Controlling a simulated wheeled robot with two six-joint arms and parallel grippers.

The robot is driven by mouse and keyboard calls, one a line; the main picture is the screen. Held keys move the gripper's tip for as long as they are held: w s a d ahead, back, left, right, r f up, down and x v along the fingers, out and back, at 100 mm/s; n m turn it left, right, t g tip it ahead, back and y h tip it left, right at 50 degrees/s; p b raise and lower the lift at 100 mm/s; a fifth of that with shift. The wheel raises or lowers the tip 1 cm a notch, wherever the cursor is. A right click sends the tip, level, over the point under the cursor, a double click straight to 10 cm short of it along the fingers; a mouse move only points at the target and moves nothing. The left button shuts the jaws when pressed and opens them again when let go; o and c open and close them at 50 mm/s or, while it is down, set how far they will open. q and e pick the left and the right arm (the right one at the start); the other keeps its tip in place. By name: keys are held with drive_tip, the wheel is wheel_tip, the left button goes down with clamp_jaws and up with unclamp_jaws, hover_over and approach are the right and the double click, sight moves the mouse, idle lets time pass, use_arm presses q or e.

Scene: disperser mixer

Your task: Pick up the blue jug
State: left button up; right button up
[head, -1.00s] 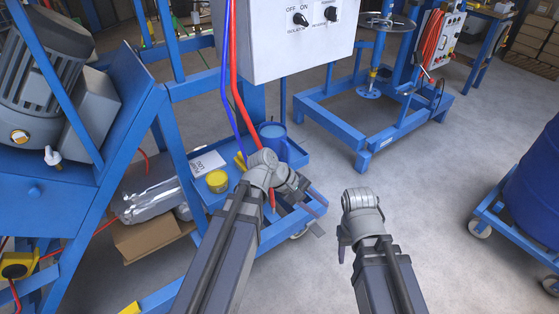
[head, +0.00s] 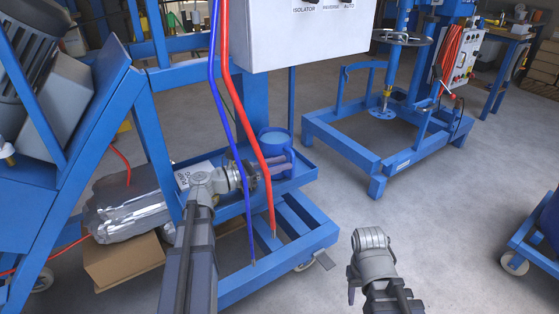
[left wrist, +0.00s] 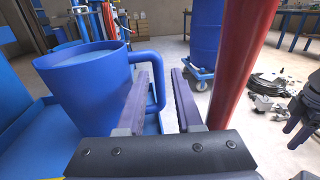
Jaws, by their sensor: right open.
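The blue jug (head: 274,137) stands upright on the blue shelf of the frame in the head view. In the left wrist view the jug (left wrist: 85,90) fills the left side, with its loop handle (left wrist: 159,75) pointing right. My left gripper (head: 280,166) is at the jug's handle side; in the left wrist view its two fingers (left wrist: 160,100) are apart, with the handle's outer bar showing between them. I cannot tell whether they touch it. My right gripper (head: 353,288) is open and empty over the floor, to the right.
A blue hose and a red hose (head: 240,105) hang close to my left gripper; the red one (left wrist: 237,60) is right of the fingers. The white control box (head: 295,35) is above. A blue drum (head: 549,215) stands far right. The floor at centre right is clear.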

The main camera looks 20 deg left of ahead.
use_arm(q)
drive_tip(key=x, duration=0.7)
drive_tip(key=shift+w, duration=0.3)
drive_tip(key=shift+d, duration=0.15)
clamp_jaws()
